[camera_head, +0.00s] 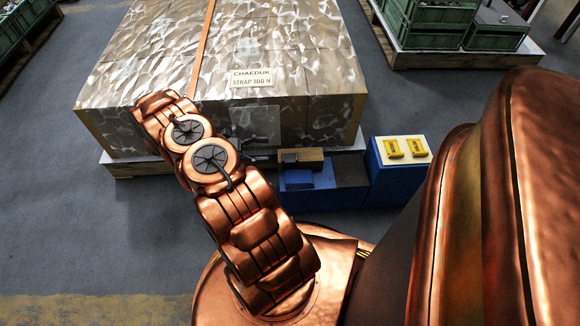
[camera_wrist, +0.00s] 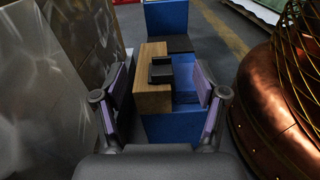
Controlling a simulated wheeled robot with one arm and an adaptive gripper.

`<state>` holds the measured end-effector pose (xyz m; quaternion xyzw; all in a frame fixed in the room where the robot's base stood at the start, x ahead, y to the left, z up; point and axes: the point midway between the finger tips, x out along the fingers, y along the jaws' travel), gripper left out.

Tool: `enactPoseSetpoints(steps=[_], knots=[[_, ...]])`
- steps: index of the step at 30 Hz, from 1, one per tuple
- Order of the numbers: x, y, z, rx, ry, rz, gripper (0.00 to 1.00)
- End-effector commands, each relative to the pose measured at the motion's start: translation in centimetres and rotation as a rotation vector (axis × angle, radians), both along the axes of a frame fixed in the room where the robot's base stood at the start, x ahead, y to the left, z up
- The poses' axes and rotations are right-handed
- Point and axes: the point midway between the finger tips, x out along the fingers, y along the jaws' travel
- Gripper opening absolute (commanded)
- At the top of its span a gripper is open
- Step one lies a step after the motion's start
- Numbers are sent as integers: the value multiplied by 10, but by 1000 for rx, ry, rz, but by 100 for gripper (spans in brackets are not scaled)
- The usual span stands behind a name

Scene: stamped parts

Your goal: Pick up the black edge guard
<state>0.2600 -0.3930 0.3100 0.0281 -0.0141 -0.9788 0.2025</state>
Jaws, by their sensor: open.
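The black edge guard (camera_wrist: 161,71) is a small dark angled piece resting on a wooden block (camera_wrist: 152,96) in the wrist view. In the head view, a small dark shape that looks like the edge guard (camera_head: 289,157) sits on the left part of the wooden block (camera_head: 309,159). My gripper (camera_wrist: 162,92) is open, its two fingers apart to the left and right, with the block and the guard showing ahead between them. Nothing is held. In the head view my gripper (camera_head: 262,149) is small and dark, left of the block and partly hidden by my arm.
Blue bins (camera_head: 382,187) stand around the block; a pale board with yellow parts (camera_head: 404,150) lies on the right one. A large metal-wrapped stack (camera_head: 280,60) on a pallet rises close behind my gripper. Green crates (camera_head: 430,30) stand at the back right.

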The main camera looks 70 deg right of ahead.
Motion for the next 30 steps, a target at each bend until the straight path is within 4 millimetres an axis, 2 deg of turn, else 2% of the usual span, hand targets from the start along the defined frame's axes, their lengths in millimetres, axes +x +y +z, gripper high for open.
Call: enactPoseSetpoints(steps=[1, 7, 23, 30], knots=[[-5, -2, -19, 6, 19, 2, 72], [-13, -8, -45, 15, 57, 11, 72], [-43, -22, -47, 14, 60, 12, 72], [-69, -33, -49, 17, 63, 10, 72]])
